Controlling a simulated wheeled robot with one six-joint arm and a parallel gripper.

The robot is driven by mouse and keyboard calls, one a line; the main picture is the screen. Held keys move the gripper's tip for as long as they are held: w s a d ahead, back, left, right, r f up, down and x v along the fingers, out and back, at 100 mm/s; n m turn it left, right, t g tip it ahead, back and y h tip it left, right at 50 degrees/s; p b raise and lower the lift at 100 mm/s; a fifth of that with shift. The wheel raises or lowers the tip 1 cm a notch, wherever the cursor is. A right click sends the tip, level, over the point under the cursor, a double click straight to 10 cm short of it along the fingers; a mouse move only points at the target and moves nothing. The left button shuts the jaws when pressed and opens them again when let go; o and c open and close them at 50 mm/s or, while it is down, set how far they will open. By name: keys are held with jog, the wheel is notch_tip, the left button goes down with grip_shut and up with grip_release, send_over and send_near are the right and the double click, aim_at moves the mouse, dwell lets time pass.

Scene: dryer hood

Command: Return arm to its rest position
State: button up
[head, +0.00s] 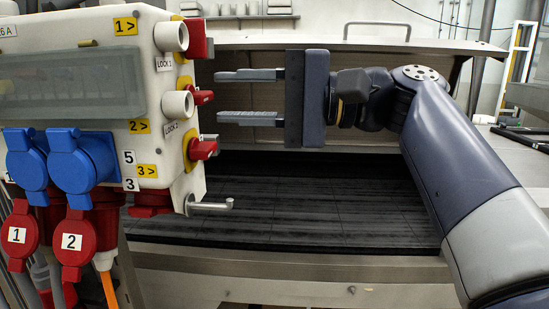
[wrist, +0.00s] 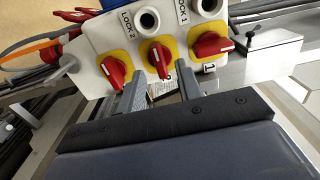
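My gripper (head: 250,96) is open, with its two fingers apart and nothing between them. In the head view it points left toward the side of the white control box (head: 150,30), and a gap shows between the fingertips and the red switches. In the wrist view the fingers (wrist: 156,85) point at the box's panel, which has three red rotary switches (wrist: 160,60) on yellow plates. My arm (head: 440,150) reaches in from the right of the head view, in front of the hood opening.
A dark slatted bed (head: 310,200) lies below my gripper. The raised hood (head: 350,42) is behind.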

aim_at(210, 97)
jog(key=shift+w+a, duration=0.1)
jog(key=shift+a, duration=1.4)
jog(key=shift+d, duration=0.1)
